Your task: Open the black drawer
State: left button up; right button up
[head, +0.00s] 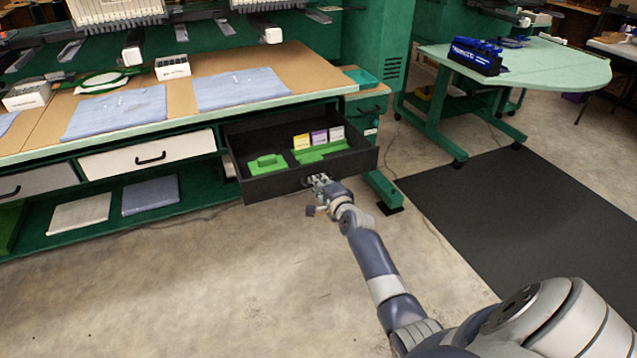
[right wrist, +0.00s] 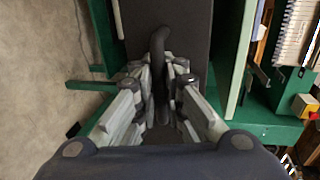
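The black drawer (head: 290,182) stands pulled out from under the workbench, with its inside showing. It holds a green block-shaped item (head: 266,164), a green tray (head: 320,152) and small yellow, purple and white boxes. My right gripper (head: 319,184) is at the middle of the drawer front. In the right wrist view, the dark bar handle (right wrist: 159,75) lies between the fingers of my right gripper (right wrist: 163,92), which are closed in on it from both sides. My left gripper is not in view.
A white drawer (head: 148,155) left of the black one is shut. The workbench (head: 215,65) carries folded blue cloths. A green leg with a black foot (head: 390,208) stands right of the drawer. A dark mat (head: 520,220) lies at right. The floor in front is clear.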

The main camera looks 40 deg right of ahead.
jog(key=shift+s, duration=0.1)
dwell(0.3)
jog(key=v, duration=1.2)
dwell(0.3)
